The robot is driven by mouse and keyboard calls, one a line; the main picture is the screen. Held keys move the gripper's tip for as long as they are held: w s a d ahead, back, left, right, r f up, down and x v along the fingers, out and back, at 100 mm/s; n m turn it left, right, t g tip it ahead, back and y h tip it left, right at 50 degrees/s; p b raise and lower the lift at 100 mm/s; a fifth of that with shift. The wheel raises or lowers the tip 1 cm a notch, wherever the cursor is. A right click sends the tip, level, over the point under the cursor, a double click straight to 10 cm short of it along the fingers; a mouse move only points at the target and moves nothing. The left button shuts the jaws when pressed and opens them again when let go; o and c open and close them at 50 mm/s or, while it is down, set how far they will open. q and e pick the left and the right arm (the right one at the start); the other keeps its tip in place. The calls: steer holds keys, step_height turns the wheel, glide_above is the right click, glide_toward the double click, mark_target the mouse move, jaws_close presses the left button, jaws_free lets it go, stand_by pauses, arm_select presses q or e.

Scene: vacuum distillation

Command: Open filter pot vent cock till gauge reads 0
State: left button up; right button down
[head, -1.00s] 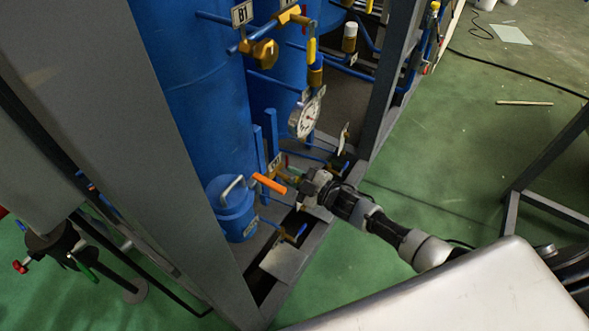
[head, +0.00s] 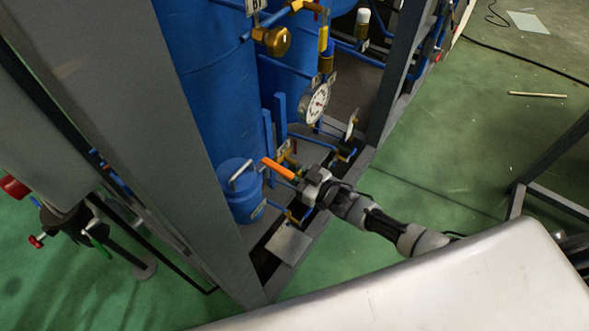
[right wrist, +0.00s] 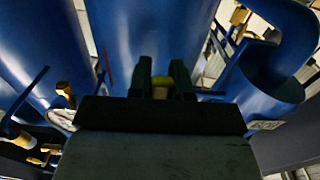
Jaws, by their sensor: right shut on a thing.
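The blue filter pot (head: 239,204) with a bent grey lid handle stands at the foot of the tall blue vessels. An orange lever handle (head: 276,168) slants beside it. My right gripper (head: 306,184) is at the lower right end of that lever. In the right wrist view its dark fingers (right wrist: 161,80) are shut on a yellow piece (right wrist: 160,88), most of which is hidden. I cannot tell which valve part that piece belongs to. The white round gauge (head: 318,103) is above; its reading is too small to tell. My left gripper is not in view.
A grey frame post (head: 135,150) stands at the left, with another post (head: 402,70) to the right of the vessels. A brass valve (head: 274,40) and blue pipes are above. Green floor (head: 450,150) is open to the right.

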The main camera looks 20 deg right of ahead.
steer(key=shift+s+a, duration=0.1)
stand_by(0.5)
steer(key=c, duration=1)
jaws_free()
steer(key=shift+c, duration=0.2)
steer(key=v, duration=1)
steer(key=shift+s+d, duration=0.3)
